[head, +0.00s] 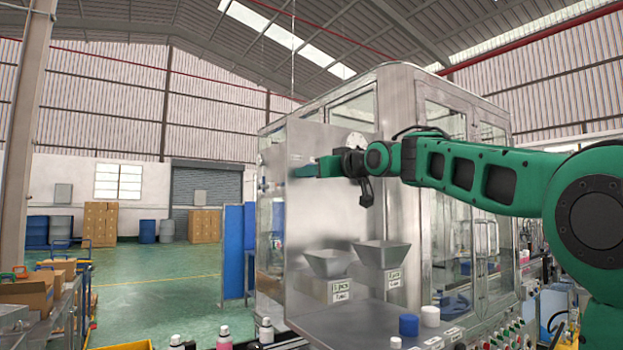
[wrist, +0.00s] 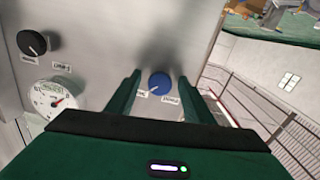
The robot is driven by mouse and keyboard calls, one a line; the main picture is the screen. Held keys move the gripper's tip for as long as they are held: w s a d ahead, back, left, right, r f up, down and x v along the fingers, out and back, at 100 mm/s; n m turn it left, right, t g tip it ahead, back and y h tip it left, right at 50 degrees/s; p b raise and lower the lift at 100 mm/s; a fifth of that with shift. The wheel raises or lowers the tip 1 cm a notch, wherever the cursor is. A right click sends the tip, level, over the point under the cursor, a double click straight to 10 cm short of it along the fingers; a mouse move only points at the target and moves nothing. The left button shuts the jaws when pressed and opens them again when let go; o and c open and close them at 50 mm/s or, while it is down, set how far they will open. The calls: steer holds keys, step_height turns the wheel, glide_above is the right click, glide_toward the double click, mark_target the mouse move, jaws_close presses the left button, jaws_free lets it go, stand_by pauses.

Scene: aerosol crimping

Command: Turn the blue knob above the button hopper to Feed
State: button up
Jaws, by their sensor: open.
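The blue knob (wrist: 159,84) is on the steel panel in the wrist view. A small white label sits to its lower left and another to its lower right; their print is too small to read surely. A faint light mark on the knob seems to point to the lower left. My gripper (wrist: 160,79) is open, with one green finger on each side of the knob. I cannot tell whether the fingers touch it. In the head view my gripper (head: 303,170) is at the steel front of the machine, above two hoppers (head: 328,264) (head: 383,254), and the knob cannot be made out.
A black knob (wrist: 32,43) and a round white gauge (wrist: 52,100) are on the same panel, left of my gripper. Below the hoppers in the head view, a steel shelf (head: 345,320) carries a blue cap (head: 409,325) and a white cap (head: 430,316).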

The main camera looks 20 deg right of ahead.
steer(key=c, duration=1.1)
steer(key=shift+o, duration=0.2)
steer(key=shift+n, duration=0.3)
steer(key=shift+w+n, duration=0.1)
steer(key=shift+n, duration=8.6)
